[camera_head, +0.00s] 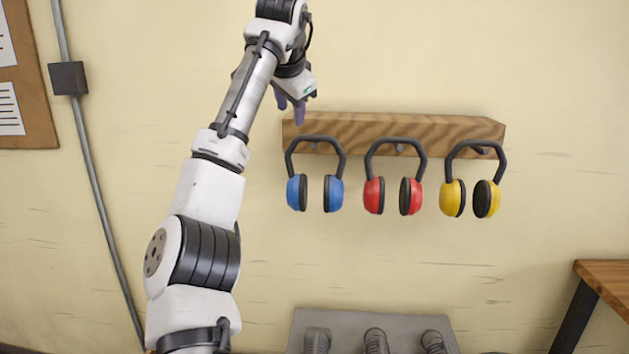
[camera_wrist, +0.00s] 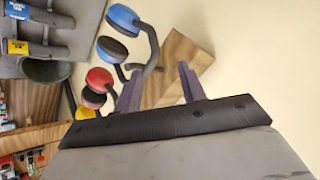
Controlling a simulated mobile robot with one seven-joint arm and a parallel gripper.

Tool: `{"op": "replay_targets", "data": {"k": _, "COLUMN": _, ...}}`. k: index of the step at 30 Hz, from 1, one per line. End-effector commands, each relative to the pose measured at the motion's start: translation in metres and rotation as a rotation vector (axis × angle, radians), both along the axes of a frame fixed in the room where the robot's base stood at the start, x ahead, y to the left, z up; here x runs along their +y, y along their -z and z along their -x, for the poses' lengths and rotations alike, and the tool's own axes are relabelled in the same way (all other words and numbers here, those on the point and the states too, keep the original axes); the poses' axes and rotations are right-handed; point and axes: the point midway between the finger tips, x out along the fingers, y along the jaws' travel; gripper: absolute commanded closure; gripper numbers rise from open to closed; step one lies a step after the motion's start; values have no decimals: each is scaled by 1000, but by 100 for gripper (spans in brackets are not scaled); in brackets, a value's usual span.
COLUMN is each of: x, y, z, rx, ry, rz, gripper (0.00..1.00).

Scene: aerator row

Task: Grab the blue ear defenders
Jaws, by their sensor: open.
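The blue ear defenders (camera_head: 315,190) hang by their black headband from a peg at the left end of a wooden rail (camera_head: 440,130) on the wall. They also show in the wrist view (camera_wrist: 123,19), where the band passes close to one finger. My gripper (camera_head: 291,108) is above the left end of the rail, above the blue pair's headband. In the wrist view my gripper (camera_wrist: 157,85) has its two fingers spread apart with nothing held between them; the rail's end (camera_wrist: 178,62) shows beyond them. Whether a finger touches the band cannot be told.
Red ear defenders (camera_head: 393,194) and yellow ear defenders (camera_head: 471,197) hang to the right on the same rail. A grey panel (camera_head: 345,322) with dark cylinders is below. A wooden table (camera_head: 604,272) stands at right. A conduit (camera_head: 90,165) and a corkboard (camera_head: 38,90) are at left.

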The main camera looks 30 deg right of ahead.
Motion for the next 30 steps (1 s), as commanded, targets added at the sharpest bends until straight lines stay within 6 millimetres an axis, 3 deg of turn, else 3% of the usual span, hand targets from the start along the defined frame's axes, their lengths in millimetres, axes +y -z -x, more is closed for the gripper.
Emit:
{"op": "replay_targets", "data": {"k": 3, "x": -1, "y": -8, "z": 14, "rx": 43, "ry": 1, "rz": -66, "gripper": 59}}
{"op": "replay_targets", "data": {"k": 7, "x": -1, "y": -2, "z": 14, "rx": 62, "ry": 2, "rz": -89, "gripper": 59}}
{"op": "replay_targets", "data": {"k": 18, "x": -19, "y": 53, "z": -20, "rx": 60, "ry": 3, "rz": -88, "gripper": 59}}
{"op": "replay_targets", "data": {"k": 30, "x": -28, "y": 81, "z": -45, "rx": 60, "ry": 1, "rz": -87, "gripper": 59}}
